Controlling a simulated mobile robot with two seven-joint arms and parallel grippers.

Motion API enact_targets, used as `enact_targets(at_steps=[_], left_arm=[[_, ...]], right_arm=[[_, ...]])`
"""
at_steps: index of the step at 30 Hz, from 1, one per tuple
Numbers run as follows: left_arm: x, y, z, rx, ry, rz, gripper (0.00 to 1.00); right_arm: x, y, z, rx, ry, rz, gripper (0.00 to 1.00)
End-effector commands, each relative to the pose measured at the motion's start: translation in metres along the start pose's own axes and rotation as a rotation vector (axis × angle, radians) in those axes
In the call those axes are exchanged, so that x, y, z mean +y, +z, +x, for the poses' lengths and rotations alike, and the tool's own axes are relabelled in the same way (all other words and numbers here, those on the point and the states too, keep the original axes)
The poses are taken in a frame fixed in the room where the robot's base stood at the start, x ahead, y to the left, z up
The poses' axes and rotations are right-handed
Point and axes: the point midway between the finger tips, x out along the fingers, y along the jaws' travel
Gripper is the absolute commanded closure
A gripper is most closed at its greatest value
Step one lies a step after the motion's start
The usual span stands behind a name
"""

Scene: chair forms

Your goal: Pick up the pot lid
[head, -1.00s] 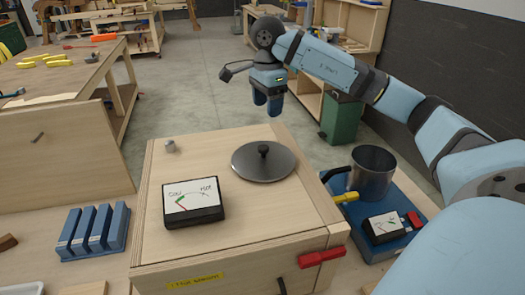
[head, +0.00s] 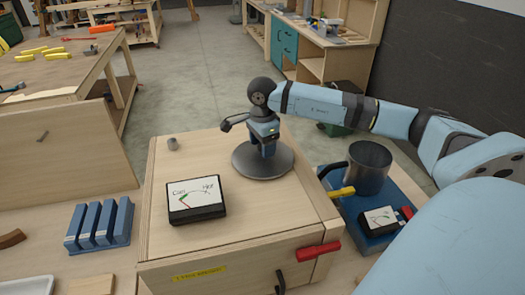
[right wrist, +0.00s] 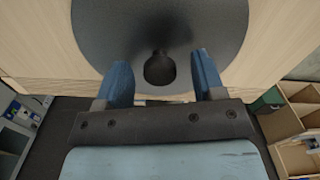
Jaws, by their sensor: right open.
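The pot lid (head: 247,163) is a round dark grey disc lying flat on top of the wooden box (head: 238,217). In the right wrist view the lid (right wrist: 110,35) fills the upper middle, with its black knob (right wrist: 160,69) at the centre. My right gripper (head: 267,154) is over the lid and hides the knob in the head view. In the right wrist view its two blue fingers (right wrist: 160,82) are open, one on each side of the knob, with nothing held. Whether they touch the lid cannot be told. My left gripper is not in view.
A metal pot (head: 368,168) stands on a blue base (head: 385,222) to the right. A blue rack (head: 99,225) is at left. A red handle (head: 319,251) sticks out in front.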

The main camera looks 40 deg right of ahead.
Motion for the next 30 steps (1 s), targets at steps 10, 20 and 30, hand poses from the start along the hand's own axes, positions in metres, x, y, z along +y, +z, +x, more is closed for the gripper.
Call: enact_targets(at_steps=[10, 20, 30], left_arm=[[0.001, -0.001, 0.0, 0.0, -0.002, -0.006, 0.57], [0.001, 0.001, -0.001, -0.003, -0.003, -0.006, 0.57], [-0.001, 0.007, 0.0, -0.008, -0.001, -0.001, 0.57]], right_arm=[[0.0, 0.0, 0.007, -0.001, 0.0, 0.0, 0.46], [0.0, 0.0, 0.006, -0.001, -0.001, 0.0, 0.97], [-0.001, 0.0, -0.005, -0.001, -0.004, 0.001, 0.97]])
